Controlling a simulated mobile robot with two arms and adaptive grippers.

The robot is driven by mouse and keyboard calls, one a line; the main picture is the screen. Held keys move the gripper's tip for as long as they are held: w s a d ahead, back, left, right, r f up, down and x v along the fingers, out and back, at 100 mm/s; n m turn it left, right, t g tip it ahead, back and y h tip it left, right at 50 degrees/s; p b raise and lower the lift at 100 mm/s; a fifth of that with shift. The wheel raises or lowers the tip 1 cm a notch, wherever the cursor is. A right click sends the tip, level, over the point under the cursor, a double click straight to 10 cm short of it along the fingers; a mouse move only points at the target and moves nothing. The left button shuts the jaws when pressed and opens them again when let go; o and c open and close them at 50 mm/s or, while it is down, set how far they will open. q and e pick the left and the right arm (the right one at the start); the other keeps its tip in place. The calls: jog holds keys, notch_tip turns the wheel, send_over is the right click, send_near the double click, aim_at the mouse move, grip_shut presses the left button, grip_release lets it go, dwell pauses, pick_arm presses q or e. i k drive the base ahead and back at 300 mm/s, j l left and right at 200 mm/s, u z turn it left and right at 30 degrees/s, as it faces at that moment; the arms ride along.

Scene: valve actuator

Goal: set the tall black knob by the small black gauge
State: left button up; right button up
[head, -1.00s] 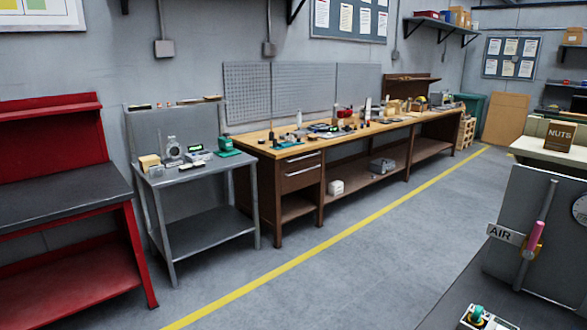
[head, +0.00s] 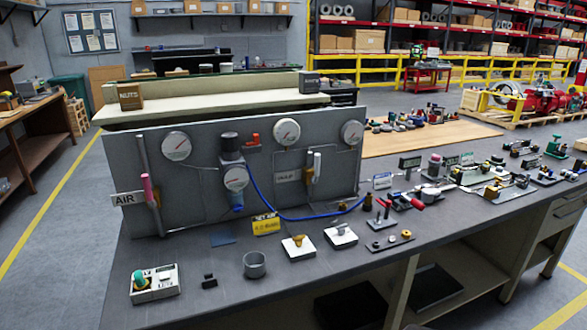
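A tall black knob (head: 230,141) stands upright on top of a regulator near the middle of the grey panel. A small round gauge (head: 236,177) with a white face and a dark rim sits just below the knob. A blue bowl (head: 238,201) hangs under that gauge, and a blue hose (head: 290,217) curves away to the right. Larger white-faced gauges are mounted on the panel at the left (head: 176,145), centre right (head: 286,131) and far right (head: 352,131). Neither gripper is in view.
The panel (head: 125,170) stands on a dark bench (head: 200,255). In front are a box with a green knob (head: 154,283), a grey cup (head: 254,264) and small valves (head: 299,247). A yellow tag (head: 266,224) lies near the panel's foot. Many parts crowd the right side.

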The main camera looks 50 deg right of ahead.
aim_at(229, 141)
jog(key=z, duration=1.35)
